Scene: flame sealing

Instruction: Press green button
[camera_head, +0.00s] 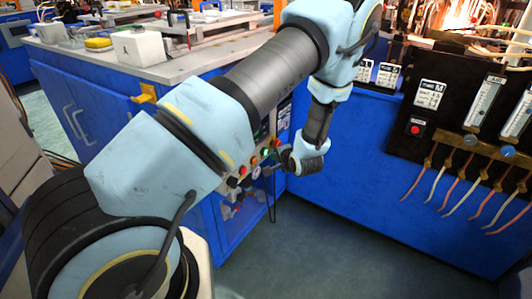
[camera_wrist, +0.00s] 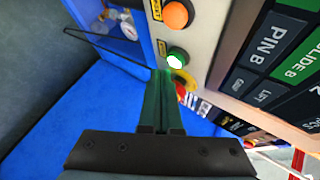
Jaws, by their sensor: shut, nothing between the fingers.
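The green button (camera_wrist: 177,59) is on a pale control panel in the wrist view, with a bright whitish-green face. It also shows small in the head view (camera_head: 265,153), on the front of the blue machine. My gripper (camera_wrist: 161,74) is shut and empty, with its fingertips just below and left of the green button in the wrist view. A green glow lies on the fingers. I cannot tell whether the tips touch the button.
An orange button (camera_wrist: 176,14) sits above the green one, and a yellow-and-red button (camera_wrist: 183,84) below it. A dark labelled screen (camera_wrist: 265,60) is to the right. In the head view a black gauge panel (camera_head: 447,90) with hoses stands at right. Open floor (camera_head: 330,250) lies below.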

